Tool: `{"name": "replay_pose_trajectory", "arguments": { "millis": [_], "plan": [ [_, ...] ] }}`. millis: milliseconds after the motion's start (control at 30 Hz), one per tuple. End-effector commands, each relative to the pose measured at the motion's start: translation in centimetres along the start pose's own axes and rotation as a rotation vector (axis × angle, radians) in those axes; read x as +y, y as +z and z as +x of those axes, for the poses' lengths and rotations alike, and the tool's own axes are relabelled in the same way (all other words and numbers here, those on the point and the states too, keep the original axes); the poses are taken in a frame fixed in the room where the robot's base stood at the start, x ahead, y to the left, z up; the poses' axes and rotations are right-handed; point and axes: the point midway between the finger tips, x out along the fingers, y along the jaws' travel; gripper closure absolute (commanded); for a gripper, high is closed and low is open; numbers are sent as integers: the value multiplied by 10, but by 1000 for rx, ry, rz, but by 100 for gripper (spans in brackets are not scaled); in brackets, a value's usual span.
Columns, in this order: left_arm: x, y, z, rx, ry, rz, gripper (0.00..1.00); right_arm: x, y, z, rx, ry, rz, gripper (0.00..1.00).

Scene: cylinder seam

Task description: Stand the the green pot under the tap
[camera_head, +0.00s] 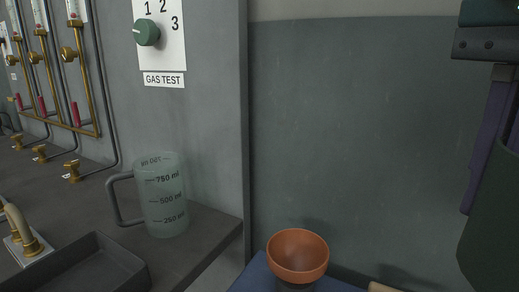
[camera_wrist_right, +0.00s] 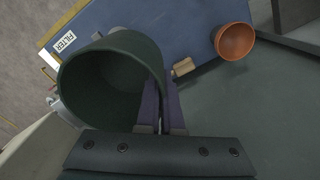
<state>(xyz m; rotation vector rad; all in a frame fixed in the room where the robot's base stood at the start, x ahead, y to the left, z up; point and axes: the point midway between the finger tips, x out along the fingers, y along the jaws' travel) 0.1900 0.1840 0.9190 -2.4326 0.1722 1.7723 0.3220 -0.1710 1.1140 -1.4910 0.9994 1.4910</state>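The green pot (camera_wrist_right: 105,80) is large and dark, with its open mouth facing the right wrist camera. It also shows, cut off, at the right edge of the head view (camera_head: 494,220). My right gripper (camera_wrist_right: 161,92) has its two purple fingers close together at the pot's rim, with the wall pinched between them. The same gripper (camera_head: 489,150) is above the pot in the head view. A brass tap (camera_head: 27,238) stands at the lower left of the head view, beside a dark grey basin (camera_head: 88,268), far from the pot. My left gripper is not seen.
A glass measuring jug (camera_head: 163,200) stands on the grey counter (camera_head: 205,238) near its right edge. An orange bowl (camera_head: 298,252) is on a blue surface (camera_wrist_right: 200,22) with a FILTER label (camera_wrist_right: 64,42) and a small wooden block (camera_wrist_right: 183,66). Valves and pipes line the left wall.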

Motion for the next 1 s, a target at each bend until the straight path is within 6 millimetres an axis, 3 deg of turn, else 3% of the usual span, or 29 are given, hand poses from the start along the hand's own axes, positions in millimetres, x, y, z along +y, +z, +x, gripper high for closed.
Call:
{"name": "replay_pose_trajectory", "arguments": {
  "millis": [33, 100, 300, 500, 767, 1000],
  "plan": [
    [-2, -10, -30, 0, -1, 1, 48, -1, -1, -34, 1, -1, -120, 100],
    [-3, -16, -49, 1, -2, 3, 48, -3, -1, -56, 1, -1, -310, 100],
    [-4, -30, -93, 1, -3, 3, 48, -6, -2, -108, 0, -1, -792, 100],
    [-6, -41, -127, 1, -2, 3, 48, -9, -2, -149, 2, -2, -1165, 100],
    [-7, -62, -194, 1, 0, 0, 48, -1, 2, -215, 0, -2, -1183, 100],
    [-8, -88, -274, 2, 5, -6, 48, 10, 6, -294, 2, -3, -1181, 100]
  ]
}}
